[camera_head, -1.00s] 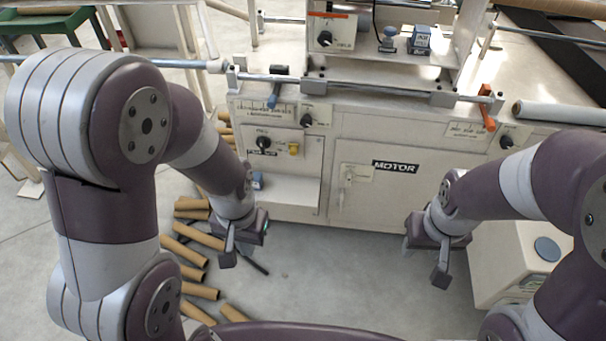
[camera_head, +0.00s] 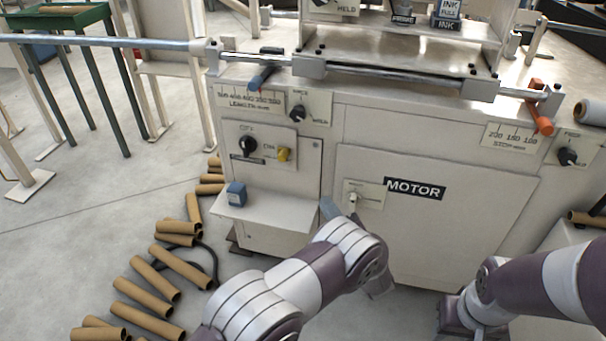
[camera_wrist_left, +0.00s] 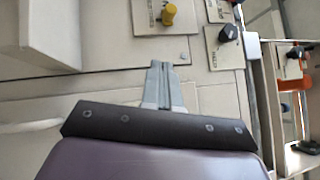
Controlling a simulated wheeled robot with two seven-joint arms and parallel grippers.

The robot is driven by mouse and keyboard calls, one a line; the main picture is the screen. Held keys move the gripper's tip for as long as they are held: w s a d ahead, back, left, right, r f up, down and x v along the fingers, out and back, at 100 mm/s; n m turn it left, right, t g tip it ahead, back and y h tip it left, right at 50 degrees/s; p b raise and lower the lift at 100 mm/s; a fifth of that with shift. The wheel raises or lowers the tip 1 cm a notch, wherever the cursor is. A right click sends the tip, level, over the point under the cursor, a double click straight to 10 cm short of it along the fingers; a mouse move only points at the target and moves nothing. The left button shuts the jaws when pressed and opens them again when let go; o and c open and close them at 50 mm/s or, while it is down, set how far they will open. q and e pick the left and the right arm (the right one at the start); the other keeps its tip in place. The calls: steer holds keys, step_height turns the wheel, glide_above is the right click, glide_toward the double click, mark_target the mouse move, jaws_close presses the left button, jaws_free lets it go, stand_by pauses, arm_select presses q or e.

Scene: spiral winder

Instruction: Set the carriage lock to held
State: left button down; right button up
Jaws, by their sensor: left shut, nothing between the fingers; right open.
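The carriage (camera_head: 395,50) sits on the rail. Its plate (camera_head: 335,6), lettered like "HELD", is cut by the top edge, so its knob and setting are hidden there. Below the rail, a black knob (camera_head: 297,112) on a small plate also shows in the left wrist view (camera_wrist_left: 228,32); its lettering is too small to read surely. My left gripper (camera_head: 328,208) is low by the motor door's left edge, below that knob. In the left wrist view its fingers (camera_wrist_left: 158,85) are shut and empty, apart from the knobs. My right gripper (camera_head: 455,315) is open at the lower right, partly cut off.
The blue lever (camera_head: 262,78) and orange lever (camera_head: 541,108) hang at the rail's ends. A shelf (camera_head: 268,212) with a blue box (camera_head: 236,194) juts out at left. Cardboard tubes (camera_head: 150,285) lie on the floor. The motor door (camera_head: 430,230) is shut.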

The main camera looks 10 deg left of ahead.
arm_select(q)
steer(key=shift+r+m, duration=0.15)
steer(key=shift+m, duration=0.25)
steer(key=shift+a, duration=0.1)
steer(key=b, duration=0.4)
glide_toward(288, 156)
steer(key=w, duration=0.2)
steer(key=a, duration=0.2)
steer(key=w+r+b, duration=0.1)
steer(key=shift+a, duration=0.4)
steer(key=shift+a+r, duration=0.25)
steer(key=shift+a, duration=0.25)
